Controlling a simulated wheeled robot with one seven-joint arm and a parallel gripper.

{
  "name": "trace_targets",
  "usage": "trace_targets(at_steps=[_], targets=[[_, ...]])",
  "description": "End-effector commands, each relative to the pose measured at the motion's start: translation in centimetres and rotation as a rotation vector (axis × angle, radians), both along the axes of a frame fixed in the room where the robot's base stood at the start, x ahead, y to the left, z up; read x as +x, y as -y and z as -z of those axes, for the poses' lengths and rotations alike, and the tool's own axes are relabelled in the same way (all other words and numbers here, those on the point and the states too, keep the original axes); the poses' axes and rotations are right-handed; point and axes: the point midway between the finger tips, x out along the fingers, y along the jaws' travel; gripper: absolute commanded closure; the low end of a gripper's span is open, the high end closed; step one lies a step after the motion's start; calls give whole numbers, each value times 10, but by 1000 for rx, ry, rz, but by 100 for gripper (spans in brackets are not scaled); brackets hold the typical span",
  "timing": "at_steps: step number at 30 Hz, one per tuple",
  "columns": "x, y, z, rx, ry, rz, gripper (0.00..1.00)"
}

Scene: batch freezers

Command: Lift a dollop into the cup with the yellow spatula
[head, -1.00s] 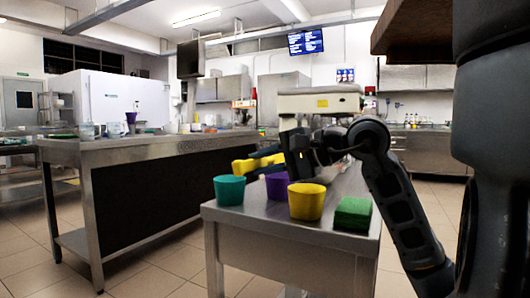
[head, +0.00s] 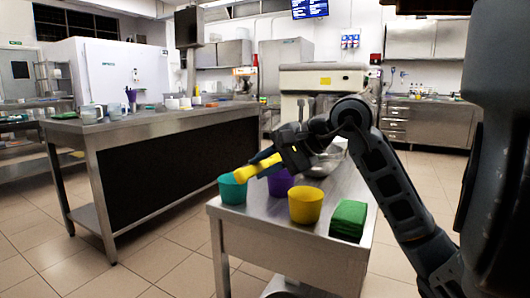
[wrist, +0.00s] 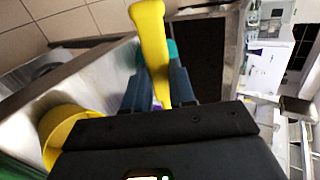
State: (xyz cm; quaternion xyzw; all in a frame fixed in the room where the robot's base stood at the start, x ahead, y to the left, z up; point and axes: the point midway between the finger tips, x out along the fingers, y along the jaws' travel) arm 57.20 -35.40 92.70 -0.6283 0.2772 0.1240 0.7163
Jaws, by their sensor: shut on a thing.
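My gripper (head: 281,160) is shut on the yellow spatula (head: 257,167). In the head view the spatula slants down to the left, and its far end is at or just above the rim of the teal cup (head: 232,191); I cannot tell if it touches. In the wrist view the spatula (wrist: 150,45) sticks out from between the fingers, with a sliver of the teal cup (wrist: 172,52) behind it. A purple cup (head: 279,184) stands partly behind the yellow cup (head: 305,203). A metal bowl (head: 324,162) stands behind them, partly hidden by my arm. No dollop can be made out.
A batch freezer (head: 322,80) stands behind. A long steel counter (head: 150,122) is at left, with floor between.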

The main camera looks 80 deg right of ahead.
Motion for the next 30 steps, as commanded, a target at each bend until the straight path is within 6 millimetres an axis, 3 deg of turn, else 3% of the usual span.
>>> trace_targets(at_steps=[30], targets=[[8,3,-14,96,-283,0,100]])
